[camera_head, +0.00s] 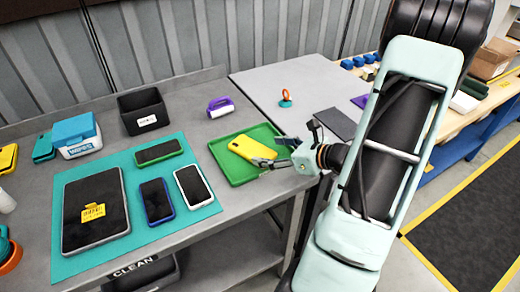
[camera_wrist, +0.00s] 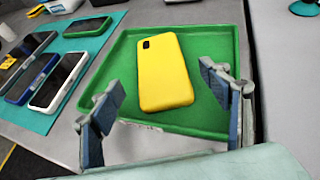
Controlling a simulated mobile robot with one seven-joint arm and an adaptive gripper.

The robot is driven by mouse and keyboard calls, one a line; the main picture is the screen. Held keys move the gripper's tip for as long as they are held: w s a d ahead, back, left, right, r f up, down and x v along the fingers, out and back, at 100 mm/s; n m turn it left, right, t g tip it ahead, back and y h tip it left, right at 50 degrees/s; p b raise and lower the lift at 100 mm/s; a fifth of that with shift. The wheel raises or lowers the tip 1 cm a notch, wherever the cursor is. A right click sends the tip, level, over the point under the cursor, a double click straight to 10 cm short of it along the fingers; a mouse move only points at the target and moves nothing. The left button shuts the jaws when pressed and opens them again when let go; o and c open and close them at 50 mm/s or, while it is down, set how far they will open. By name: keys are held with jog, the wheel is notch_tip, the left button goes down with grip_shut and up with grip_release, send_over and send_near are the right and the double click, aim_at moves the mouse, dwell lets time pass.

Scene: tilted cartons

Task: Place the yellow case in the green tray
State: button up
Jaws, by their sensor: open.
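The yellow case (camera_head: 252,148) lies in the green tray (camera_head: 226,167), inside its rim. In the wrist view the yellow case (camera_wrist: 165,75) lies with its back up and a dark camera cutout at its upper left corner, with the green tray (camera_wrist: 118,50) around it. My gripper (camera_head: 272,151) is at the tray's right side. In the wrist view my gripper (camera_wrist: 165,95) is open, its blue-padded fingers wide apart on either side of the case's near end, with gaps between them and the case.
A teal mat (camera_head: 100,252) left of the tray bears a tablet (camera_head: 88,225) and several phones. A black bin (camera_head: 141,103) and a purple-handled tool (camera_head: 220,106) stand behind. Another yellow case (camera_head: 7,157) lies at the far left. A grey table (camera_head: 262,82) adjoins behind right.

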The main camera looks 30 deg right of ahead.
jog(key=v, duration=0.6)
jog(key=shift+s+d+r, duration=0.1)
jog(key=shift+s+r, duration=0.1)
jog(key=shift+s, duration=0.15)
